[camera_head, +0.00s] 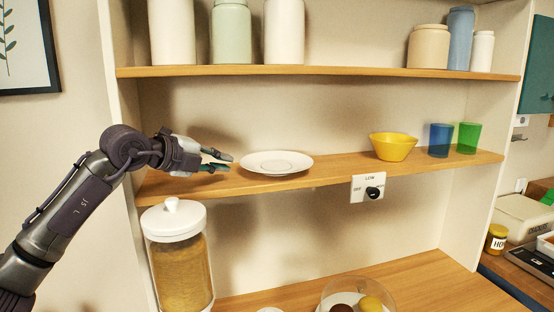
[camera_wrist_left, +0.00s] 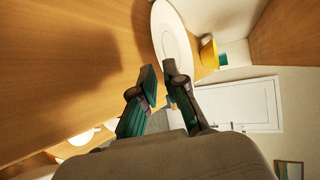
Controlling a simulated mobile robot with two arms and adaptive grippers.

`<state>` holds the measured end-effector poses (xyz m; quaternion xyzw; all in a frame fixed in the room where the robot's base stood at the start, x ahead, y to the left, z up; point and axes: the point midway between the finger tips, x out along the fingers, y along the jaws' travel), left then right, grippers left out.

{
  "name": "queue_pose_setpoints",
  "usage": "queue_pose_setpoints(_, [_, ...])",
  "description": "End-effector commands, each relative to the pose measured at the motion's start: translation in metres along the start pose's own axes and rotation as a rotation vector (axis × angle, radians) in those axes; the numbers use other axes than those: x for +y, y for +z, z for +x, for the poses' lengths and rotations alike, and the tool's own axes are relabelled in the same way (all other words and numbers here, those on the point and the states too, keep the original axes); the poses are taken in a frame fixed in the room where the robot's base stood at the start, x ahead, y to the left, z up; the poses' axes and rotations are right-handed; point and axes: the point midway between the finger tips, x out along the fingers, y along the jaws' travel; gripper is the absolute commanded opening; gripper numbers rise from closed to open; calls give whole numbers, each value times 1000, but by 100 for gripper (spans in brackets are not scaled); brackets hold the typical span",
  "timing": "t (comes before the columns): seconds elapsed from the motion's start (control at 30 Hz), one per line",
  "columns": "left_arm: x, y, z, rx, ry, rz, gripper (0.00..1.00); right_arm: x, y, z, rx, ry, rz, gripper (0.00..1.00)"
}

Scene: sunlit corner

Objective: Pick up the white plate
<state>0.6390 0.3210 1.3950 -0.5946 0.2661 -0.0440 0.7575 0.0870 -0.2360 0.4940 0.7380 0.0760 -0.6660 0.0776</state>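The white plate (camera_head: 275,162) lies flat on the middle wooden shelf, and its left part sits near the shelf's front edge. My left gripper (camera_head: 228,162) is just left of the plate, pointing at its rim, with its fingers apart and nothing between them. In the left wrist view the plate (camera_wrist_left: 172,38) is ahead of the open fingertips (camera_wrist_left: 160,82). The fingertips appear close to the rim, but I cannot tell whether they touch it. My right gripper shows in neither view.
On the same shelf stand a yellow bowl (camera_head: 393,147), a blue cup (camera_head: 440,140) and a green cup (camera_head: 468,138) to the right. A white-lidded jar (camera_head: 178,262) stands below the gripper. The upper shelf (camera_head: 320,71) holds several canisters.

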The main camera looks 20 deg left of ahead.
Motion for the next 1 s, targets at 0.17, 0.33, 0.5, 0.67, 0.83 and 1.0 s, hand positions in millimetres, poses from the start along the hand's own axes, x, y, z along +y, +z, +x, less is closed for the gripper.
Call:
queue_pose_setpoints(0.17, [-1,0,14,1,1,-1,12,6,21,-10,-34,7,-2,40])
queue_pose_setpoints(0.33, [-4,0,34,4,3,-3,12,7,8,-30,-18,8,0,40])
queue_pose_setpoints(0.5, [-2,0,58,2,1,-3,12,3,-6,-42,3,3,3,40])
queue_pose_setpoints(0.67, [1,0,66,0,1,-1,12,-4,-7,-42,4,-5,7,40])
queue_pose_setpoints(0.83, [2,0,65,0,1,0,10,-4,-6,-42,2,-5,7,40])
queue_pose_setpoints(1.0, [1,0,65,0,0,0,0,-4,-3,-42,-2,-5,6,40])
